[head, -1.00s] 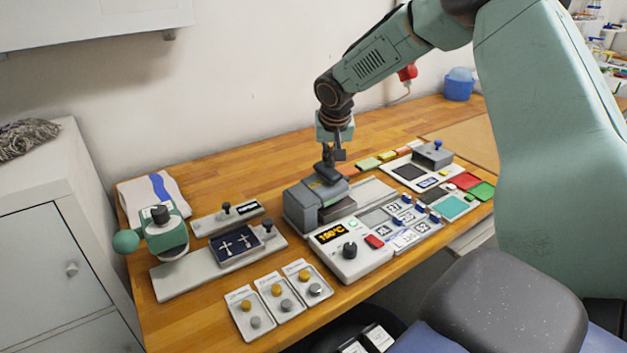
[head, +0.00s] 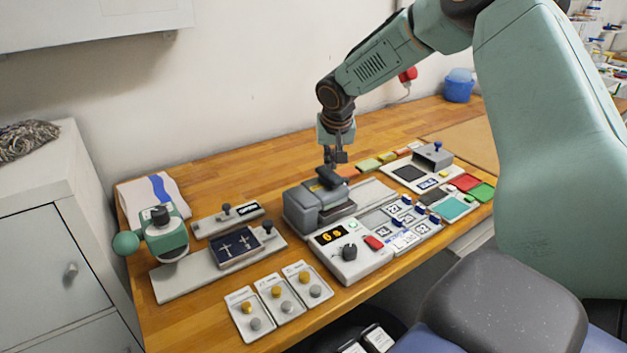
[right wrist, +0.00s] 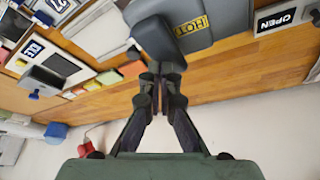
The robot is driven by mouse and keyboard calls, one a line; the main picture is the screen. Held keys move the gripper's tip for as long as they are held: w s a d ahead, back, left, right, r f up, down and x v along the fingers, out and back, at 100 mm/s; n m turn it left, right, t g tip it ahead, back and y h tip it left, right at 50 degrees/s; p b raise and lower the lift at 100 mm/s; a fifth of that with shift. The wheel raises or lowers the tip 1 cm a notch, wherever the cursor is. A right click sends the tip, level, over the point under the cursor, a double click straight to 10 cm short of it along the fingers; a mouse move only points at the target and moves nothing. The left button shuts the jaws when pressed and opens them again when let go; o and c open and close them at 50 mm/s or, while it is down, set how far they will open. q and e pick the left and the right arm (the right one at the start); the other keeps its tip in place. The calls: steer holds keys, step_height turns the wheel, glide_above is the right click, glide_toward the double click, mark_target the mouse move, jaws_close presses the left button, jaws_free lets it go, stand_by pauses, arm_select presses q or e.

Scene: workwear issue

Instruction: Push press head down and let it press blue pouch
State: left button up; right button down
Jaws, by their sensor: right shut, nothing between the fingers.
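The grey heat press (head: 301,212) stands on the bench with its press head (head: 318,196) low over its base. A black handle (head: 331,179) sits on top of the head. In the right wrist view the head shows a yellow HOT label (right wrist: 191,27) beside the black handle (right wrist: 158,38). My right gripper (head: 336,160) is shut and empty, just above and behind the handle; its fingertips show in the right wrist view (right wrist: 159,75). I cannot tell whether they touch it. I cannot make out a blue pouch; the space under the head is hidden. My left gripper is not in view.
A control box (head: 347,254) with a lit display, a black knob and a red button stands in front. A green hand press (head: 163,234) and a dark tray with cross shapes (head: 237,246) stand left. Coloured patches (head: 466,182) lie right. Bare wood lies behind.

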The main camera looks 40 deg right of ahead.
step_height(320, 180, up, 13)
steer(key=p, duration=1)
steer(key=shift+f, duration=0.2)
stand_by(0.4)
steer(key=shift+f, duration=0.15)
stand_by(0.4)
